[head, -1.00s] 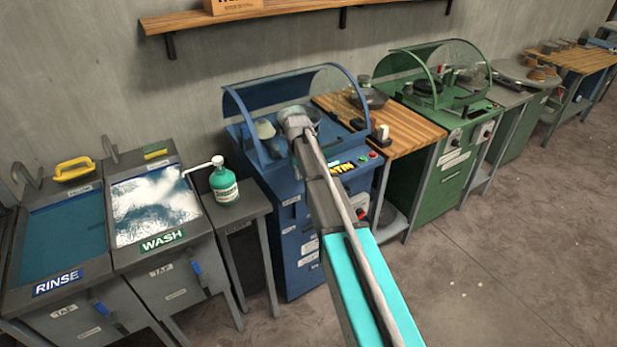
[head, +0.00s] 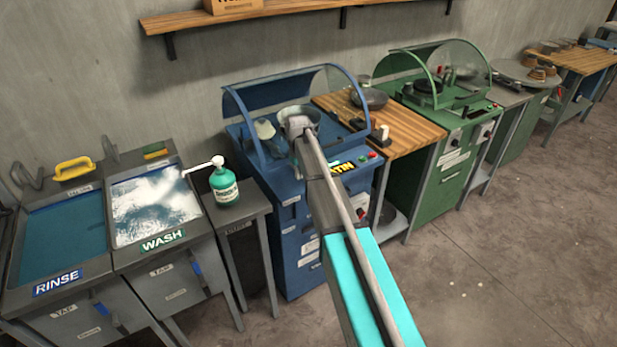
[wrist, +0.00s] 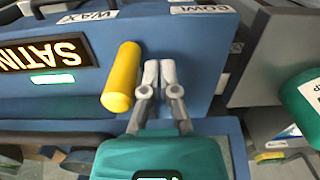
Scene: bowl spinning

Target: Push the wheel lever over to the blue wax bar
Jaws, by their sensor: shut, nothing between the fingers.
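My gripper (wrist: 160,75) is shut and empty in the wrist view, its fingers pointing at the front of the blue machine (wrist: 185,50). A thick yellow lever (wrist: 122,77) sticks out just left of the fingers; I cannot tell whether they touch it. The lever stands between the WAX label (wrist: 87,17) on the left and the BOWL label (wrist: 202,9) on the right. The blue wax bar cannot be made out. In the head view my arm covers the gripper and lever at the blue machine (head: 285,215).
A lit SATIN display (wrist: 45,58) is left of the lever in the wrist view. A metal bowl (head: 312,114) sits under the blue machine's clear hood. A green soap bottle (head: 225,186) stands to the left, and a wooden worktop (head: 405,130) adjoins on the right.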

